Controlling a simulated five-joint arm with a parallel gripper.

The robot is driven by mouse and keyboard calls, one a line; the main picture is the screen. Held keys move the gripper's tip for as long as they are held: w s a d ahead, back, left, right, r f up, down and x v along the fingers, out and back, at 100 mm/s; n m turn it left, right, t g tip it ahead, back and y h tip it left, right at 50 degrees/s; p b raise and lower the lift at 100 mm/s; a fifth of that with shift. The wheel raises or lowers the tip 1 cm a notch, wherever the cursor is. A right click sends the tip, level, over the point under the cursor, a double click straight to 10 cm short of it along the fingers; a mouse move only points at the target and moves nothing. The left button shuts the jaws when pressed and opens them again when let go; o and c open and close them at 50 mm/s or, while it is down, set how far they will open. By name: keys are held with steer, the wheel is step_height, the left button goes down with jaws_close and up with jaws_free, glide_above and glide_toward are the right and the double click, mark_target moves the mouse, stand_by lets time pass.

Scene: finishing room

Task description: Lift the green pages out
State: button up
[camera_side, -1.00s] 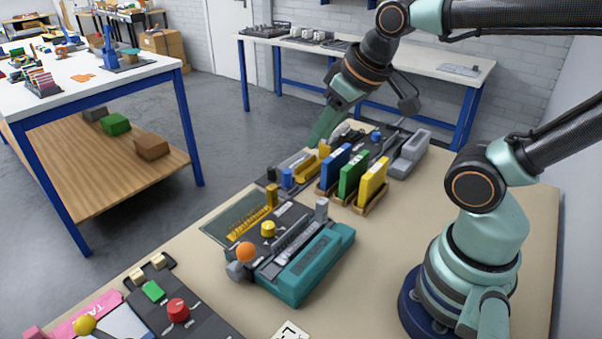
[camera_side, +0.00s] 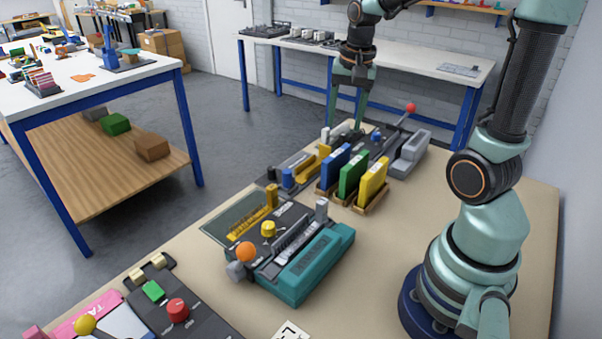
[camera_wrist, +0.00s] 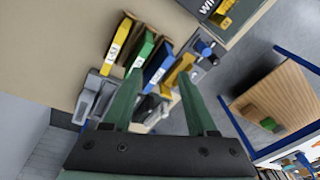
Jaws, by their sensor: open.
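The green pages (camera_side: 353,178), a thin upright green block, stand between a blue block (camera_side: 335,166) and a yellow block (camera_side: 373,181) in a wooden holder (camera_side: 376,204). The green pages also show in the wrist view (camera_wrist: 145,49), with a white label on the edge. My gripper (camera_side: 345,118) points down behind the holder in the side view, apart from the green pages. Its two green fingers (camera_wrist: 159,80) are spread in the wrist view, with nothing held between them. The fingertips are partly hidden behind items on the bench in the side view.
A teal-edged machine (camera_side: 305,265) with an orange ball stands in front of the holder. A grey block (camera_side: 410,153) and a red-knobbed lever (camera_side: 411,107) are right of and behind the holder. Small yellow and blue parts sit to its left.

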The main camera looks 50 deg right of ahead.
mark_target(356, 160)
steer(key=d+f+m, duration=0.1)
steer(key=d+m, duration=0.1)
steer(key=d+f+m+g, duration=0.1)
steer(key=d+f, duration=0.1)
steer(key=d, duration=0.1)
steer(key=d+f+m, duration=0.1)
steer(key=d+m, duration=0.1)
steer(key=shift+s+d+f+m+g+y, duration=0.15)
steer(key=shift+s+f+m+g+y, duration=0.15)
steer(key=shift+s+y, duration=0.1)
step_height(356, 160, down, 6)
steer(key=shift+f, duration=0.15)
steer(key=shift+w+a+f, duration=0.1)
steer(key=shift+a+f, duration=0.05)
steer(key=shift+f, duration=1.2)
steer(key=shift+w+a+f, duration=0.1)
steer(key=shift+f, duration=1.2)
jaws_close()
